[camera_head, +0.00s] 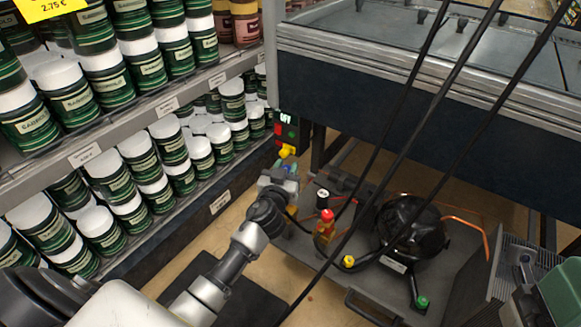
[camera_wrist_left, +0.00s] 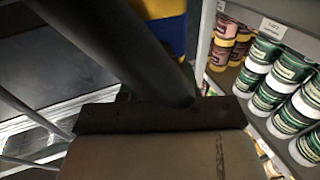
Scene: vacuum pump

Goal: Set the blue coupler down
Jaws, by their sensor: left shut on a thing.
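My left gripper (camera_head: 282,181) is at the end of the arm that comes in from the lower left. It is shut on the blue coupler (camera_head: 292,169), of which only a small blue part shows. A yellow part (camera_head: 287,151) is just above it, under the switch box. In the left wrist view a blue and yellow piece (camera_wrist_left: 172,32) shows at the top, partly hidden by a thick dark shape; the fingertips cannot be made out there.
A black compressor (camera_head: 412,228) stands on a grey tray (camera_head: 330,262) with red, yellow and green fittings. Black hoses (camera_head: 400,150) cross in front. The switch box (camera_head: 287,129) reads OFF. Shelves of green jars (camera_head: 110,180) are left; a freezer cabinet (camera_head: 400,115) is behind.

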